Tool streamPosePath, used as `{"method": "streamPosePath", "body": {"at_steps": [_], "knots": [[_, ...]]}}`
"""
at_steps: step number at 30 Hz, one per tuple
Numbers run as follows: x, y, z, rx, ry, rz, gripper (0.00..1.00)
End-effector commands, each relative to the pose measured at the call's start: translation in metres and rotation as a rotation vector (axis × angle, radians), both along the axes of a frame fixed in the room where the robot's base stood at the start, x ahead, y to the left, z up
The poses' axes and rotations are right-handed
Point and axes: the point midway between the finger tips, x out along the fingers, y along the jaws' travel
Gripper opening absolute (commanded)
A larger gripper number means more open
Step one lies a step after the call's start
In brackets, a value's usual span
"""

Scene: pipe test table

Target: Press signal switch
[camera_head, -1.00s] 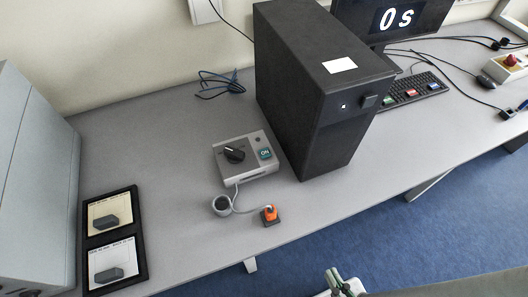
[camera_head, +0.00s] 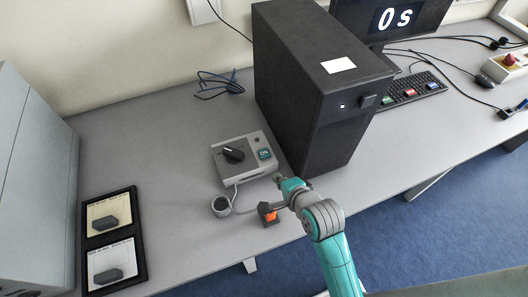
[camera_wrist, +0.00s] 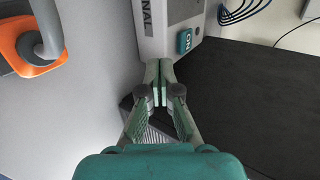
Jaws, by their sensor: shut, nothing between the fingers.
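The grey signal box (camera_head: 250,171) sits on the table beside the black computer tower, with a black knob (camera_head: 233,155) and a teal ON switch (camera_head: 264,154). In the wrist view the box (camera_wrist: 155,30) shows part of its lettering, "NAL", and the ON switch (camera_wrist: 185,41) is in plain view. My gripper (camera_wrist: 159,67) is shut and empty. Its fingertips overlap the lower edge of the box in that view, below and left of the switch; I cannot tell their height. In the head view my gripper (camera_head: 278,178) is just in front of the box's right end.
The black tower (camera_head: 318,125) stands close to the right of the box. An orange-and-black plug piece (camera_head: 268,216) and a grey ring-shaped holder (camera_head: 221,206) are in front, with a cable. A black two-panel tray (camera_head: 140,265) lies left. The monitor (camera_head: 395,22) reads "0 s".

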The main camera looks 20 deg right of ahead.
Motion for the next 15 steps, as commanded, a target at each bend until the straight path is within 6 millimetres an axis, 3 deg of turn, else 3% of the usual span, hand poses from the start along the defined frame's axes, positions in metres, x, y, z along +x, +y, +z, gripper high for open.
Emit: {"method": "streamPosePath", "body": {"at_steps": [1,6,15], "knots": [[0.018,0.0,0.01,0.053,0.011,-0.031,0.0],[0.062,-0.001,0.04,0.25,0.088,-0.149,0.0],[0.106,-0.002,0.088,0.477,0.198,-0.314,0.0]]}}
